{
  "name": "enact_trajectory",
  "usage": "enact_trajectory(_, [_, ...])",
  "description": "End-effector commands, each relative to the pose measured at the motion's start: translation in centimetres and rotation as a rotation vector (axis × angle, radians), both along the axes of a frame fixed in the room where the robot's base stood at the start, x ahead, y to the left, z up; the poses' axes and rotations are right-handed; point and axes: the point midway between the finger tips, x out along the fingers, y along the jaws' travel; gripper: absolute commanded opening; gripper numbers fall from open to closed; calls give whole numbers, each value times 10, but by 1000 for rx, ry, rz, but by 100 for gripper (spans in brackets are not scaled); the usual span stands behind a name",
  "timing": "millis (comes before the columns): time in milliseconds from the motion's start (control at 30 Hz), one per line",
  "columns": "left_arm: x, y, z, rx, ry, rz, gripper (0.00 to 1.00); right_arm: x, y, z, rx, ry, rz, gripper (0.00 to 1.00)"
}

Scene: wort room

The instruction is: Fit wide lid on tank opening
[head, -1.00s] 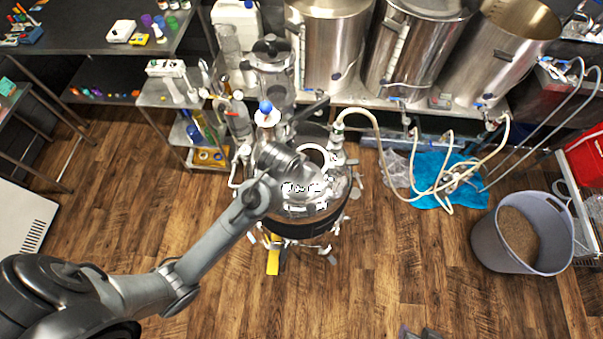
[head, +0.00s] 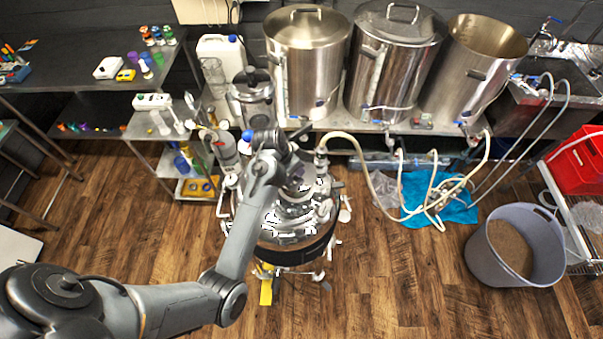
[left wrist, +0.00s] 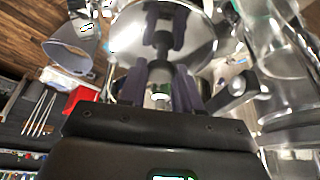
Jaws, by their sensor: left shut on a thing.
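The tank (head: 297,252), a metal vessel with a dark band, stands on the floor at the middle of the head view. My left gripper (left wrist: 163,88) is shut on the wide lid (left wrist: 205,38) at its central stem. The lid is round and shiny and mirrors the dark fingers. In the head view my left wrist and gripper (head: 283,150) are over the back part of the tank and hide the lid. The tank opening is hidden too, so I cannot tell whether the lid touches it. My right gripper is out of view.
Tall steel pots (head: 306,65) stand on the bench behind the tank. A pale hose (head: 368,175) runs from the tank's right side. A grey bucket (head: 492,265) stands at the right. A small shelf cart (head: 150,125) is at the left.

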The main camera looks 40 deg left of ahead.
Motion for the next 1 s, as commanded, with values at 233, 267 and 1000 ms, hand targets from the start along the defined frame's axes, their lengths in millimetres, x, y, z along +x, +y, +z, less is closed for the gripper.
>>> enact_trajectory(233, [4, 7, -13, 0, -2, -37, 0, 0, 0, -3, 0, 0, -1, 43])
enact_trajectory(267, [4, 8, -14, 0, -2, -38, 0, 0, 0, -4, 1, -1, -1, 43])
enact_trajectory(1000, [3, 7, -66, 0, -3, -39, 0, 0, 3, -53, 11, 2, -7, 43])
